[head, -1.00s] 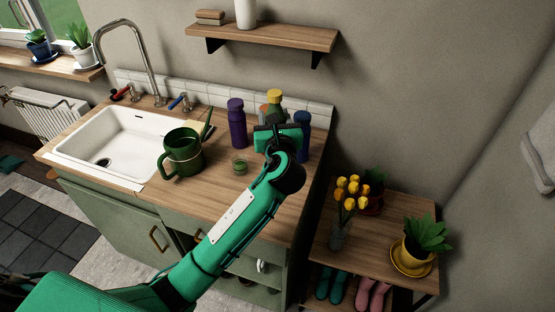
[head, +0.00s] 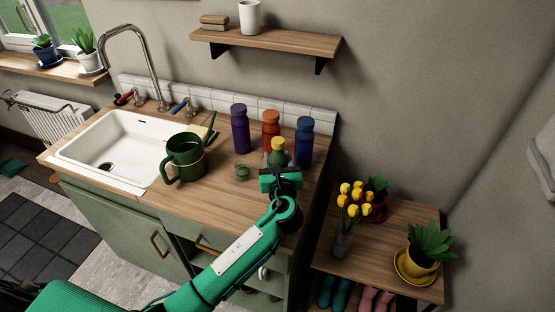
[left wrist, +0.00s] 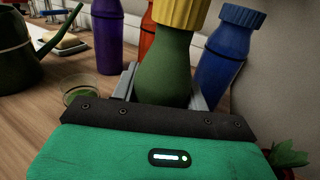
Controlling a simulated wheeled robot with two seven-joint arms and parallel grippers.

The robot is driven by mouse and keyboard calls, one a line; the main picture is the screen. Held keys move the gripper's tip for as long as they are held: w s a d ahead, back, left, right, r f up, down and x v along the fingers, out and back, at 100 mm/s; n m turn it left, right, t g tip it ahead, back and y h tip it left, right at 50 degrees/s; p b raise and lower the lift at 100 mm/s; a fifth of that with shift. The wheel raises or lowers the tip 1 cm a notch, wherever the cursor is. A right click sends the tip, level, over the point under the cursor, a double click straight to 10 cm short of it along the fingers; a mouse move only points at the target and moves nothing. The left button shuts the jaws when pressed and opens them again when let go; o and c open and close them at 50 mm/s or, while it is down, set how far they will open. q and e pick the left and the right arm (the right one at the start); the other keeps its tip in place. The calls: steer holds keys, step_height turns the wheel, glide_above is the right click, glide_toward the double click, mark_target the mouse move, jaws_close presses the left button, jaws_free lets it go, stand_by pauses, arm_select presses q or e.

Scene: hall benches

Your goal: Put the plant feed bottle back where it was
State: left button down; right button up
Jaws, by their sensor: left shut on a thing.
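The plant feed bottle seems to be the green bottle with a yellow cap (head: 278,146). It also shows close up in the left wrist view (left wrist: 165,62). My left gripper (head: 279,167) is shut on it, one finger on each side of its body. The bottle is roughly upright over the right part of the wooden counter (head: 225,200). Its base is hidden by the gripper, so I cannot tell whether it touches the counter. My right gripper is in neither view.
A purple bottle (head: 240,130), an orange bottle (head: 270,128) and a blue bottle (head: 304,142) stand close behind. A green watering can (head: 184,160) and a small green-filled dish (head: 242,171) are to the left. The counter's front is clear.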

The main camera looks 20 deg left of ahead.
arm_select(q)
steer(key=shift+f, duration=0.15)
steer(key=c, duration=0.7)
jaws_free()
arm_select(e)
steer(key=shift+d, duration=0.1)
arm_select(q)
steer(key=b+v, duration=0.1)
steer(key=v, duration=1.1)
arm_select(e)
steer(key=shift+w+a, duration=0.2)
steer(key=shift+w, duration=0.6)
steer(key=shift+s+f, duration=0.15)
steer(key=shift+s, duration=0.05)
